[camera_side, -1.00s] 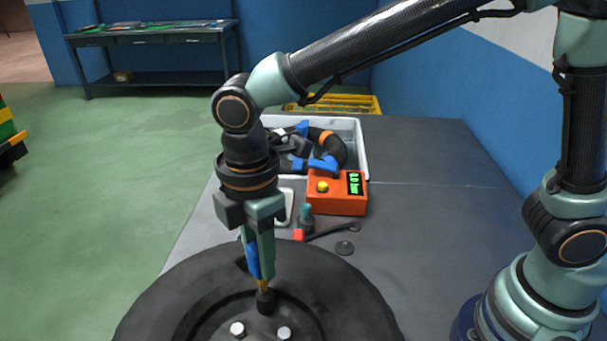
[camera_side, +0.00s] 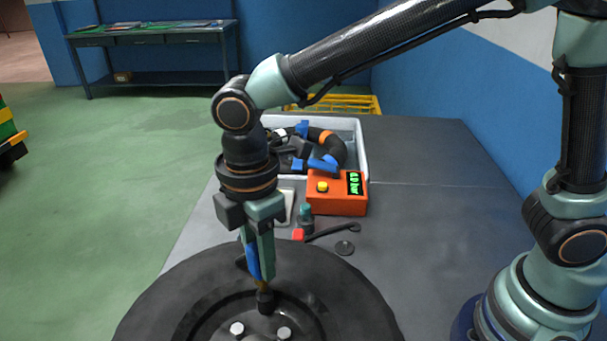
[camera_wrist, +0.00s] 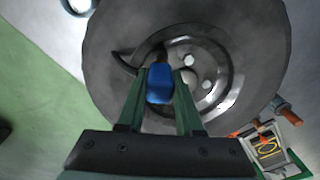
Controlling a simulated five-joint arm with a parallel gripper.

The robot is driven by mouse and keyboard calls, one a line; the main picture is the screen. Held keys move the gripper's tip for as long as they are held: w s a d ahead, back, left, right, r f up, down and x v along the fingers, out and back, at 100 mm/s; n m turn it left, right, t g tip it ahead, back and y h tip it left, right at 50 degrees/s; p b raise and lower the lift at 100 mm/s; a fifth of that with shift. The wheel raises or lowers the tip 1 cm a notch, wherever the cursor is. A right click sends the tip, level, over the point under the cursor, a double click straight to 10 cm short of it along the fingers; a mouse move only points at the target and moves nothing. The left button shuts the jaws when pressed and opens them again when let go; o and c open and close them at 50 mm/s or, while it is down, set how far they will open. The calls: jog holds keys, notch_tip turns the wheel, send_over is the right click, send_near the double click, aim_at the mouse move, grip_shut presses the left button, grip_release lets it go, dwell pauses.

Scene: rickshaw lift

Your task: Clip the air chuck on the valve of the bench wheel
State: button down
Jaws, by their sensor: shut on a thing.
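The bench wheel (camera_side: 190,285) lies flat at the front of the bench, a black tyre with a dark rim and bright bolts; it also fills the upper part of the wrist view (camera_wrist: 105,60). My gripper (camera_side: 260,272) points down over the rim and is shut on the blue air chuck (camera_side: 252,262). In the wrist view the chuck (camera_wrist: 160,86) sits between the two green fingers (camera_wrist: 158,100). The chuck's brass lower end meets or nearly meets a dark upright stub (camera_side: 265,300) on the rim, apparently the valve. Whether it is clipped on cannot be told.
An orange gauge box (camera_side: 335,202) with a green display stands behind the wheel. A white bin (camera_side: 363,150) of hoses and blue-handled parts is behind it. A small bottle (camera_side: 306,217), a dark tool (camera_side: 335,231) and a round cap (camera_side: 344,248) lie nearby. The bench's right side is clear.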

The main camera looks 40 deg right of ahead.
jog(key=shift+f, duration=1.15)
dwell(0.6)
jog(key=shift+r, duration=0.2)
dwell(0.5)
jog(key=shift+r, duration=0.35)
jog(key=shift+r, duration=0.85)
jog(key=shift+f, duration=1.4)
dwell(1.9)
jog(key=shift+r, duration=0.85)
